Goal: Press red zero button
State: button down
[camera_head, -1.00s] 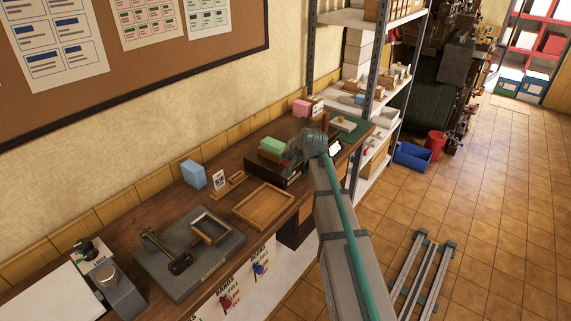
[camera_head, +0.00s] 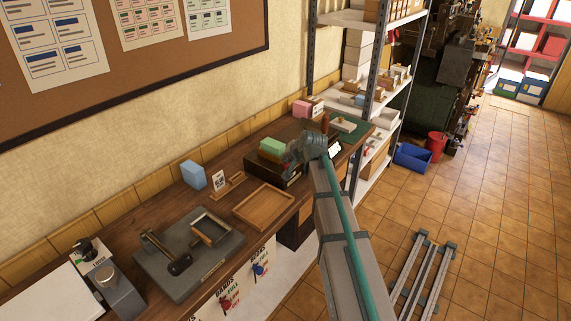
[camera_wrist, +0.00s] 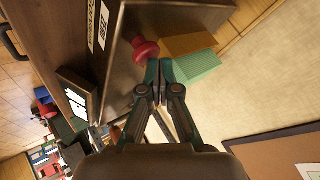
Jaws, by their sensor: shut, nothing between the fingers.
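The red button (camera_wrist: 146,50), a mushroom shape, stands out from a dark box (camera_wrist: 125,75) with a white label (camera_wrist: 102,25) beside it in the wrist view. My gripper (camera_wrist: 160,70) is shut and empty, its fingertips right beside the button's lower right edge. I cannot tell whether they touch it. In the head view my gripper (camera_head: 292,158) is over the dark box (camera_head: 290,180) on the bench, and the button is hidden or too small to make out.
Shelving (camera_head: 372,80) stands behind.

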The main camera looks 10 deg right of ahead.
jog(key=shift+f, duration=0.45)
jog(key=shift+r, duration=0.15)
dwell(0.5)
jog(key=shift+r+p, duration=0.35)
jog(key=shift+r, duration=0.6)
jog(key=shift+r, duration=0.1)
jog(key=shift+r+p, duration=1.3)
jog(key=shift+r, duration=1.15)
